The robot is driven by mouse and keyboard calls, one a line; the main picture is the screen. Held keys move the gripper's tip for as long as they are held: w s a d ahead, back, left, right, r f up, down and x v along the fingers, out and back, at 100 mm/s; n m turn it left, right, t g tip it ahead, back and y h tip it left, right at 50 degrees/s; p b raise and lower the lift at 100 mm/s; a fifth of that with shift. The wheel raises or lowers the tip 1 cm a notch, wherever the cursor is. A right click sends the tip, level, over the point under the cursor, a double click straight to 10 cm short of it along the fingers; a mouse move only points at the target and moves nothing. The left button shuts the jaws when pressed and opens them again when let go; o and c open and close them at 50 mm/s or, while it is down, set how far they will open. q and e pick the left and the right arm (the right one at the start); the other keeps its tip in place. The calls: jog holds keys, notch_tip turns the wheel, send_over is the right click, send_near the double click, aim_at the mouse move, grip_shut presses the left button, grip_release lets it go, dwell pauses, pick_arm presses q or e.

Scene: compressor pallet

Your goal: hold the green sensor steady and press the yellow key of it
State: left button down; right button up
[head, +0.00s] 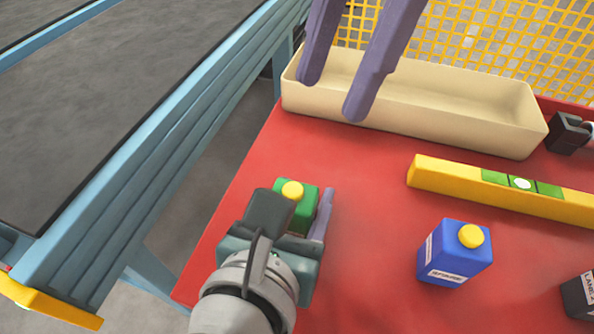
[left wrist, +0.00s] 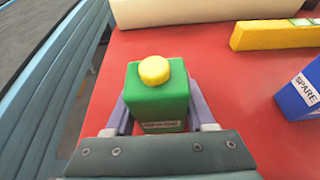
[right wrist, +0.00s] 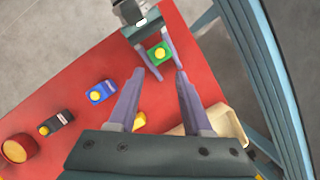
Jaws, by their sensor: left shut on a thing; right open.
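The green sensor (head: 309,196) stands on the red table near its left edge, with a round yellow key (head: 292,190) on top. In the left wrist view the green sensor (left wrist: 158,106) is upright between the fingers, its yellow key (left wrist: 154,69) uncovered. My left gripper (head: 300,214) is shut on its sides; the gripper body hides its lower part in the head view. My right gripper (head: 335,97) is open and empty, above the table on the far side of the sensor. In the right wrist view the sensor (right wrist: 164,58) lies beyond the open fingertips (right wrist: 159,73).
A cream tray (head: 415,128) lies at the back, below the yellow mesh (head: 500,45). A yellow level (head: 450,181) and a blue box with a yellow button (head: 452,262) stand to the right. A dark box (head: 580,295) is at the right edge. A conveyor (head: 130,80) runs along the left.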

grip_shut()
dwell(1.5)
